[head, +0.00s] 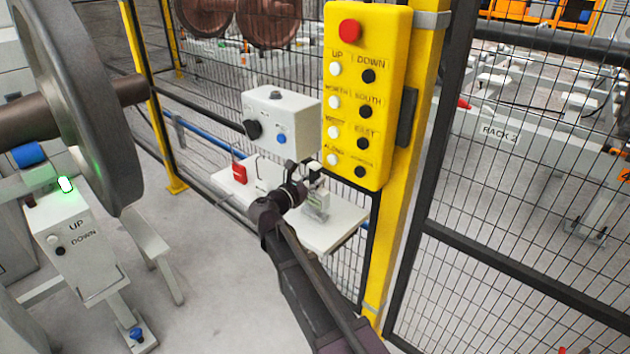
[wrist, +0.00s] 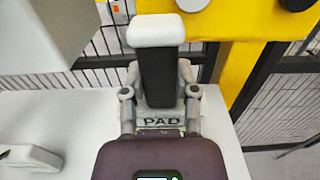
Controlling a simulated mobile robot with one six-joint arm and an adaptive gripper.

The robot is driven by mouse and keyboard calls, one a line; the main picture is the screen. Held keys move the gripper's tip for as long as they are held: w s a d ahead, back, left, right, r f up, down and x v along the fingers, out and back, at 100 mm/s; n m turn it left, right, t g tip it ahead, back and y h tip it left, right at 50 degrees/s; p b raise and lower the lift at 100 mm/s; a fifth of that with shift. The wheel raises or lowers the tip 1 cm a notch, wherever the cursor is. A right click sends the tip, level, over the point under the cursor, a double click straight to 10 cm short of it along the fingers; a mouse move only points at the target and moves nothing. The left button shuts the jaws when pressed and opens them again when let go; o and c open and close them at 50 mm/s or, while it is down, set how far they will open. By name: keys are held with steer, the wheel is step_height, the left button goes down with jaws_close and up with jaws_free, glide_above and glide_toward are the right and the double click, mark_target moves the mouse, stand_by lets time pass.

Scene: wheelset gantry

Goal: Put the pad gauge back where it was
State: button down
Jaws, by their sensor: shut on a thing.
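The pad gauge (wrist: 156,32) has a white block-shaped top and a dark body in the wrist view. My gripper (wrist: 158,78) is shut on the dark body, one finger on each side. In the head view my gripper (head: 304,174) is over the right part of a white shelf (head: 337,231). A grey block (head: 317,206) stands on the shelf by my gripper. In the wrist view a label reading PAD (wrist: 161,122) shows just below the fingers. I cannot tell whether the gauge's lower end touches anything, as my gripper hides it.
A grey control box (head: 284,112) is behind the shelf. A yellow button panel (head: 368,95) hangs close on the right, by a yellow post. A red item (head: 239,172) is at the shelf's left. Mesh fence is behind; a large wheel (head: 85,100) stands left.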

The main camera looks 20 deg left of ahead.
steer(key=shift+f, duration=0.2)
steer(key=shift+c, duration=1.9)
jaws_free()
steer(key=shift+s+r, duration=0.1)
steer(key=shift+r, duration=0.15)
steer(key=v, duration=1.2)
steer(key=shift+f, duration=0.1)
